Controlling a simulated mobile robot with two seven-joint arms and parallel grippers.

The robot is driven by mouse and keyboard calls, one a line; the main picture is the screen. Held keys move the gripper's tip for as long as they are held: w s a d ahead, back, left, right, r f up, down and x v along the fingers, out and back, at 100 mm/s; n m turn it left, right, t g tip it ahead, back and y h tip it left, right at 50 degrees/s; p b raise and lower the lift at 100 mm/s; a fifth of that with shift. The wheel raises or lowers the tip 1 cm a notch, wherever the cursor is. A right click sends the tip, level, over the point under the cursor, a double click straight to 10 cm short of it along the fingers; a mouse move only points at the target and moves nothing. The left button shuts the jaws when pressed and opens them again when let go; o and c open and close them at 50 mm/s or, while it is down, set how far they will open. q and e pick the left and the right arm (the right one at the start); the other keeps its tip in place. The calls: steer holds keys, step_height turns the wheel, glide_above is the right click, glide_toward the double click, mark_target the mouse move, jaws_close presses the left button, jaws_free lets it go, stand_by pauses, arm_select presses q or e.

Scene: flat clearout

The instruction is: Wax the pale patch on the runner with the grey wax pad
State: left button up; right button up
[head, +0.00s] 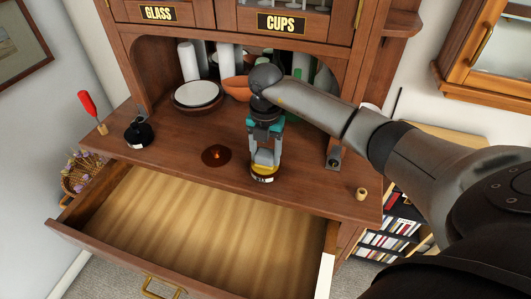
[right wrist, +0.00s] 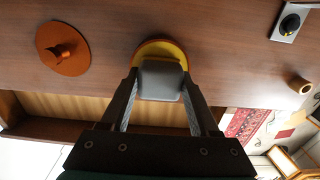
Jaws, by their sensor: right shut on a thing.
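My right gripper (head: 265,150) is shut on the grey wax pad (head: 264,158) above the cabinet's worktop. The pad also shows between the fingers in the right wrist view (right wrist: 160,80). It is directly over a round yellow tin (head: 262,171) with a dark label; I cannot tell whether pad and tin touch. The tin's yellow top and orange rim show behind the pad in the right wrist view (right wrist: 160,46). The drawer (head: 190,220) stands open below. A pale patch (head: 325,275) shows on its right side runner, near the front. My left gripper is not in view.
A brown knobbed disc (head: 216,155) lies left of the tin. A black round object (head: 138,134) and a red-handled tool (head: 88,105) are further left. A small wooden knob (head: 361,194) sits near the right edge. Plates (head: 196,93) and an orange bowl (head: 237,88) stand behind. The drawer looks empty.

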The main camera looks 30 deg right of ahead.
mark_target(265, 152)
steer(key=shift+r+p, duration=3.1)
steer(key=shift+r, duration=0.4)
